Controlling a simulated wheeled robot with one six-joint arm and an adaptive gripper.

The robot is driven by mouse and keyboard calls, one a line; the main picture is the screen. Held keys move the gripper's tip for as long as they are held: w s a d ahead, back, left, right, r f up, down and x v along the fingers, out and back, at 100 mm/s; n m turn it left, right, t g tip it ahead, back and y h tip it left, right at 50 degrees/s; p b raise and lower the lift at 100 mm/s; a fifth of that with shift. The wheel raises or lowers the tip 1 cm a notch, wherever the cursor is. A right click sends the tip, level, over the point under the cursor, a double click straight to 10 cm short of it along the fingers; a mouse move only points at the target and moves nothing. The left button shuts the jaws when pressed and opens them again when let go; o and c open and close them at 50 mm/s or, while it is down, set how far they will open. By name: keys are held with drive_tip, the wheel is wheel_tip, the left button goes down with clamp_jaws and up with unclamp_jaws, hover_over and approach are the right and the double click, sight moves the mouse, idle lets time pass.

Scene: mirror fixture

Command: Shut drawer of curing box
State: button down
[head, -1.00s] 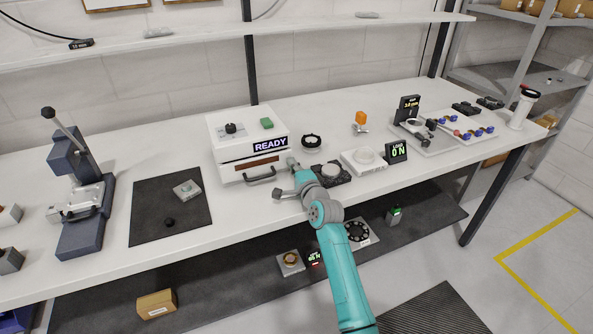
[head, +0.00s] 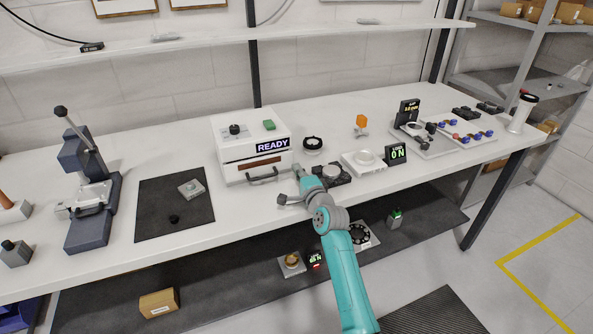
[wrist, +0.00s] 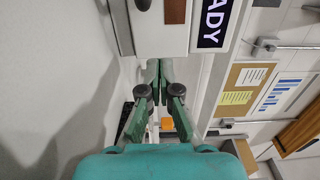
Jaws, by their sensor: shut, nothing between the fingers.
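The curing box (head: 228,128) is a white box on the bench with a READY label. Its drawer front (head: 238,171) with a dark bar handle (head: 262,180) is low on the near face. It looks about flush, but I cannot tell whether a small gap remains. My gripper (head: 297,170) is just off the box's near right corner. In the wrist view, my gripper's fingertips (wrist: 158,64) are together and empty, close to the right end of the box front (wrist: 160,40). Contact cannot be told.
A black square block with a round top (head: 333,175) sits close to the right of my gripper. A white scale (head: 365,163) stands beyond it. A dark mat (head: 160,215) and a lever press (head: 92,200) are to the left. Bench space in front of the drawer is clear.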

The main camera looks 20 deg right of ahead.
drive_tip(key=shift+s, duration=0.8)
drive_tip(key=shift+s+f, duration=0.15)
drive_tip(key=shift+s, duration=0.2)
drive_tip(key=s, duration=0.8)
drive_tip(key=shift+s, duration=0.25)
drive_tip(key=shift+s, duration=0.1)
